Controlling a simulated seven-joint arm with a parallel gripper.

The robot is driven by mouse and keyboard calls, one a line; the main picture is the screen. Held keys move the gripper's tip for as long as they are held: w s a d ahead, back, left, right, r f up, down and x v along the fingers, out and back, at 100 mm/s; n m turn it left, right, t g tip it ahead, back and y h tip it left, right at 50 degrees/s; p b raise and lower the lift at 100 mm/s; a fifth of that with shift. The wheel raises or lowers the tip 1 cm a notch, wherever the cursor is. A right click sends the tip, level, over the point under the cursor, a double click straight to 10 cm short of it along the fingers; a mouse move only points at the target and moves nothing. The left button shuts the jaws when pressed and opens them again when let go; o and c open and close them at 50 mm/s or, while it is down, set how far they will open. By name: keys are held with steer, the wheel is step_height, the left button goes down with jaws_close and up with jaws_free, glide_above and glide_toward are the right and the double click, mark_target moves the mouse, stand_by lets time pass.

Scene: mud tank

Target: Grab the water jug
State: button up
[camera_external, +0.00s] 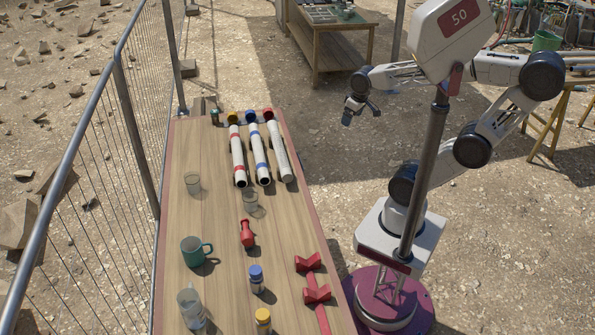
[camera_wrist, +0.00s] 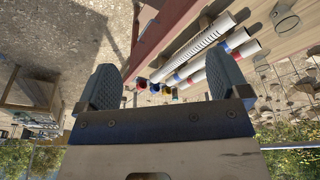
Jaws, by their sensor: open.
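A clear jug-like vessel (camera_external: 190,308) stands at the near left of the wooden table; it looks like the water jug. Two smaller clear glasses stand farther back, one at the left (camera_external: 193,183) and one near the tubes (camera_external: 250,203). My gripper (camera_external: 361,108) is in the air beyond the table's right edge, far from the jug. In the wrist view my gripper (camera_wrist: 166,82) shows two dark fingers spread wide with nothing between them. A clear cup (camera_wrist: 286,20) shows at that view's upper right; I cannot tell which glass it is.
The table (camera_external: 215,145) also holds three striped tubes (camera_external: 262,160), a green mug (camera_external: 193,252), a red bottle (camera_external: 246,234), blue-capped (camera_external: 256,279) and yellow-capped (camera_external: 263,321) jars and a red stand (camera_external: 316,295). A wire fence (camera_external: 95,150) runs along its left side.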

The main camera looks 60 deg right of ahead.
steer(key=shift+o, duration=0.3)
steer(key=w+a+r+n+g+y, duration=0.1)
steer(key=w+a+r+n, duration=0.25)
steer(key=w+a, duration=0.9)
steer(key=w+a+r+n, duration=0.2)
steer(key=w+a+n, duration=0.3)
steer(key=w+a, duration=0.7)
steer(key=a+f+n, duration=0.2)
steer(key=a+n, duration=0.1)
steer(key=a, duration=1.1)
steer(key=a+f+n, duration=0.2)
steer(key=a, duration=1.2)
steer(key=s+a+f+n, duration=0.2)
steer(key=s+a+f, duration=0.3)
steer(key=a, duration=0.7)
steer(key=s+a+f+n+g, duration=0.1)
steer(key=s+a+f+n, duration=0.2)
steer(key=a, duration=1)
steer(key=s+a+f+n, duration=0.2)
steer(key=s+a+f, duration=0.5)
steer(key=s+a, duration=0.3)
steer(key=a, duration=0.3)
steer(key=shift+s+n+g+h, duration=0.25)
steer(key=shift+n+g+h, duration=0.05)
steer(key=shift+n+h, duration=0.1)
